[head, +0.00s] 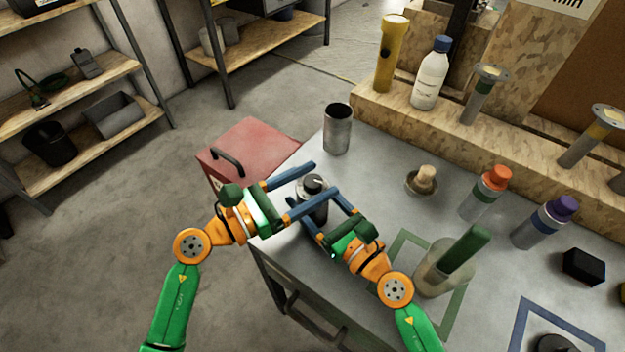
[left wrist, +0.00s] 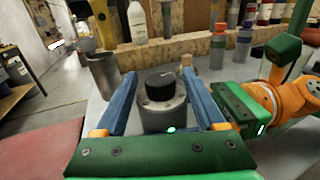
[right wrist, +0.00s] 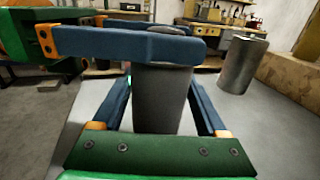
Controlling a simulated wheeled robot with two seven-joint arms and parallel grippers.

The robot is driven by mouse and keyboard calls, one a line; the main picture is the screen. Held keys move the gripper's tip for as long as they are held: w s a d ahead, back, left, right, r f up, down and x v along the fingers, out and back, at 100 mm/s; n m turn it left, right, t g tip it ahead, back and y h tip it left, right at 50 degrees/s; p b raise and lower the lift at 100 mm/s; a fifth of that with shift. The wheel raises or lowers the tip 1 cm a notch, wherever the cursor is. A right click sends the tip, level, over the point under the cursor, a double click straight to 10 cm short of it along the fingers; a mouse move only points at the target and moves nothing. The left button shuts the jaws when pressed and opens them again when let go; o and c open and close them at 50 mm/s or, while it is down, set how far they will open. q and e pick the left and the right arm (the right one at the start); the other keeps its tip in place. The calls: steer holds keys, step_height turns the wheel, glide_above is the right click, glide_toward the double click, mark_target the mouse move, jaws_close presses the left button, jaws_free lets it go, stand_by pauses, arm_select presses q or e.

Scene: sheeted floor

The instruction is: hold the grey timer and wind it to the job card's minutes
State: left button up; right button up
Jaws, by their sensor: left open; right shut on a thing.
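The grey timer (head: 314,208) stands upright near the table's left edge, with a black knob (left wrist: 160,82) on top. My right gripper (head: 311,191) is shut on the timer's body. In the right wrist view the grey body (right wrist: 158,100) sits between its fingers. My left gripper (head: 327,182) is open, its fingers on either side of the timer's top, and they look apart from the knob. A white card (head: 565,3) with "min" lettering is cut off at the top right of the head view, and its number cannot be read.
A metal cup (head: 337,130) stands behind the timer. A red box (head: 255,150) is left of the table. A small bowl with a cork-like knob (head: 424,182), capped bottles (head: 484,192) and a green-handled pot (head: 440,275) stand to the right. A wooden ledge (head: 440,130) runs along the back.

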arm_select(q)
jaws_close()
steer(key=shift+d+m+g, duration=0.1)
steer(key=shift+m+g, duration=0.2)
steer(key=shift+g, duration=0.1)
steer(key=m+g+h, duration=0.1)
steer(key=m+g, duration=0.1)
steer(key=g, duration=0.1)
steer(key=m+g+h, duration=0.2)
steer(key=m+g, duration=0.1)
steer(key=g, duration=0.1)
steer(key=shift+g, duration=0.3)
steer(key=shift+f+m+g, duration=0.1)
steer(key=shift+m+g, duration=1.6)
steer(key=shift+g, duration=0.8)
arm_select(e)
steer(key=shift+s+a, duration=0.1)
arm_select(q)
steer(key=shift+g, duration=0.3)
steer(key=shift+m+g+y, duration=0.3)
steer(key=shift+m, duration=0.1)
